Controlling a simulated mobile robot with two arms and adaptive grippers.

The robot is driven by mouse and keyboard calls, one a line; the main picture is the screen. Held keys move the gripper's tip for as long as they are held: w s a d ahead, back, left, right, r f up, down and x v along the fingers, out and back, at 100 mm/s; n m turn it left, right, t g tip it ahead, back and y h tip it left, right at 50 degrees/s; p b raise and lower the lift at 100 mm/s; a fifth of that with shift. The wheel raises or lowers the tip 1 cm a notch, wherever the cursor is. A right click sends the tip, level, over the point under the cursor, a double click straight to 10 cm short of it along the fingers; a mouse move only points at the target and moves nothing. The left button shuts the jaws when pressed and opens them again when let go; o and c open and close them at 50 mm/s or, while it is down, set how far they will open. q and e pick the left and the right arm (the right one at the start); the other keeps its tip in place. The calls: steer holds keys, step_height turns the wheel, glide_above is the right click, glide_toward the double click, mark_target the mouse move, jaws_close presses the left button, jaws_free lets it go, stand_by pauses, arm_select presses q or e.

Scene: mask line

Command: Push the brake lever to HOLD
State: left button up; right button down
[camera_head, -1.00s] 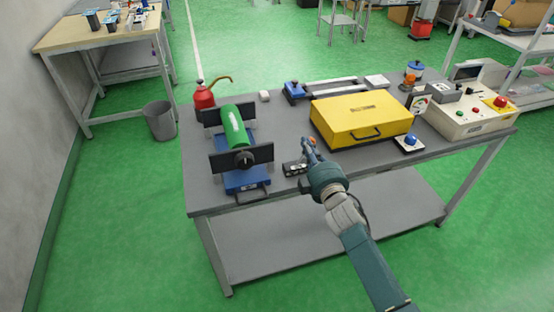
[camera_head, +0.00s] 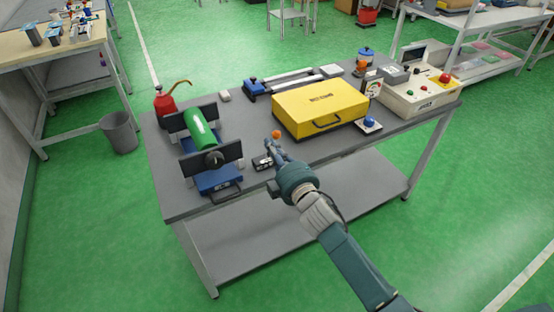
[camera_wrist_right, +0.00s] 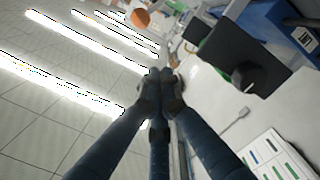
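The brake lever is a small dark box (camera_head: 262,162) on the table, right of the vise. An orange ball knob (camera_head: 276,134) shows just beyond it and seems to be the lever's knob. The lever's rod and the HOLD marking cannot be made out. My right gripper (camera_head: 275,148) is between the box and the knob, its tips close to the knob; contact cannot be told. In the right wrist view its fingers (camera_wrist_right: 160,78) are together and hold nothing, with the orange knob (camera_wrist_right: 141,18) beyond the tips. My left gripper is not in view.
The vise (camera_head: 217,181) with a green cylinder (camera_head: 200,128) stands left of the gripper. A yellow case (camera_head: 320,106) lies to the right. A red oil can (camera_head: 165,104) is behind the vise. A control box (camera_head: 420,97) stands at the right end.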

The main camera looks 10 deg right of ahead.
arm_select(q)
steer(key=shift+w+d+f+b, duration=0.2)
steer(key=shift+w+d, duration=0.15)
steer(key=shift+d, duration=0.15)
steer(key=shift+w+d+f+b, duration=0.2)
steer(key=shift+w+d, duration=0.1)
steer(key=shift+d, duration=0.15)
arm_select(e)
steer(key=v, duration=0.5)
steer(key=shift+s, duration=0.25)
